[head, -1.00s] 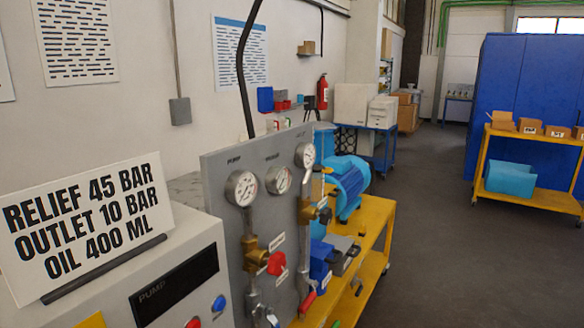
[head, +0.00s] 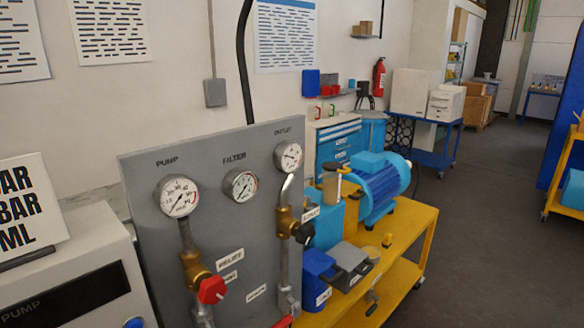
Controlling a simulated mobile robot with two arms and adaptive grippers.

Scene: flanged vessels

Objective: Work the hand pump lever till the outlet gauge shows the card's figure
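The outlet gauge (head: 289,156) is the right-hand dial at the top of a grey panel (head: 230,278), under the word OUTLET. Its needle is too small to read surely. The pump gauge (head: 177,196) and filter gauge (head: 240,185) sit to its left. The white card (head: 30,210) is cut off at the left edge; only the line ends "AR", "BAR" and "ML" show. A red grip (head: 284,321) pokes in at the bottom edge; I cannot tell whether it is the hand pump lever. Neither of my grippers is in view.
A red valve knob (head: 211,290) and a black knob (head: 305,233) stick out from the panel's pipes. A yellow cart (head: 410,225) with a blue motor (head: 378,185) stands to the right. The grey floor (head: 475,230) beyond it is clear.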

